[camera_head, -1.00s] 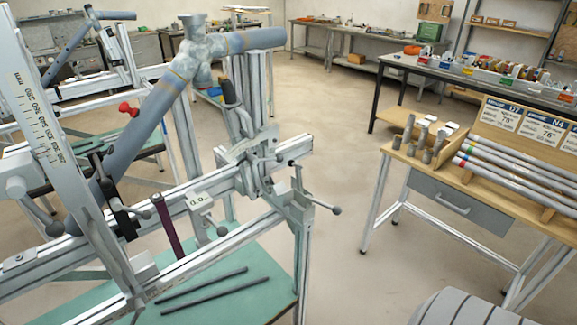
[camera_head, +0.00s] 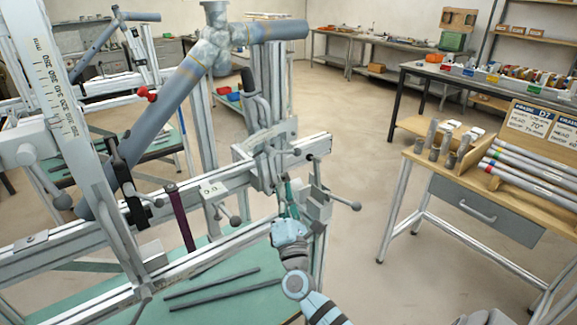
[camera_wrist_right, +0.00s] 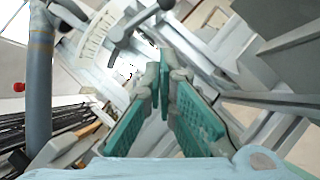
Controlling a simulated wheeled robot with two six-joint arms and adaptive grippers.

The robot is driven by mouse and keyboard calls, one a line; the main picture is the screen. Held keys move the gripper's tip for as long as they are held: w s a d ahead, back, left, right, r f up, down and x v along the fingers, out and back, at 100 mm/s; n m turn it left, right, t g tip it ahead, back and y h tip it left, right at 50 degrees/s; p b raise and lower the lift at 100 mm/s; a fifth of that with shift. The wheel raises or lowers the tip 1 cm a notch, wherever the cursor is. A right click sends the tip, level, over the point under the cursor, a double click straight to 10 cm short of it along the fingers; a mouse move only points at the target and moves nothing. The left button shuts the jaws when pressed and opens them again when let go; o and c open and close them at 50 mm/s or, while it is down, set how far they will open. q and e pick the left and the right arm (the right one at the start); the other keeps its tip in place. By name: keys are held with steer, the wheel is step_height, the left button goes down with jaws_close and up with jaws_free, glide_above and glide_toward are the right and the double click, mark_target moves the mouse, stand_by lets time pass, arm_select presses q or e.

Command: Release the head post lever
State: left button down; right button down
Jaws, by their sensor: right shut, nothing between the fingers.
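The blue-grey bike frame (camera_head: 165,95) sits in the jig, with its head tube (camera_head: 215,45) at the top near the head post (camera_head: 270,75). A dark-handled lever (camera_head: 250,85) stands beside the post. Lower down, a ball-ended lever (camera_head: 345,203) sticks out right of the carriage (camera_head: 265,155); another ball-ended lever (camera_head: 234,215) hangs to the left. I cannot tell which is the head post lever. My right gripper (camera_head: 286,188) is shut and empty, just below the carriage. Its green fingers (camera_wrist_right: 163,75) meet at the tips, below a lever (camera_wrist_right: 125,32) in the right wrist view. My left gripper is out of view.
Jig rails (camera_head: 185,265) run left of my right arm above a green table (camera_head: 240,305) with dark rods. A wooden bench (camera_head: 465,165) with tubes and signs stands to the right. The floor (camera_head: 350,130) between is clear.

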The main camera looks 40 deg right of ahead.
mark_target(284, 151)
steer(key=w+d+r+p, duration=0.2)
steer(key=w+d+r, duration=0.1)
steer(key=d, duration=0.1)
steer(key=shift+w+d+r, duration=0.2)
steer(key=shift+w+r, duration=0.05)
steer(key=shift+r, duration=0.15)
steer(key=shift+d+r+n+t+y+b, duration=0.35)
steer(key=shift+n+t+y+b, duration=0.25)
steer(key=shift+n+b, duration=0.75)
steer(key=shift+d+r+n+t+y+b, duration=0.25)
steer(key=shift+r+n+t+y+b, duration=0.3)
steer(key=shift+n+b, duration=0.8)
steer(key=shift+d+r+n+t+y+b, duration=0.4)
steer(key=shift+n+y+b, duration=0.4)
steer(key=shift+b, duration=0.95)
steer(key=shift+a+f, duration=0.1)
steer(key=shift+f, duration=0.05)
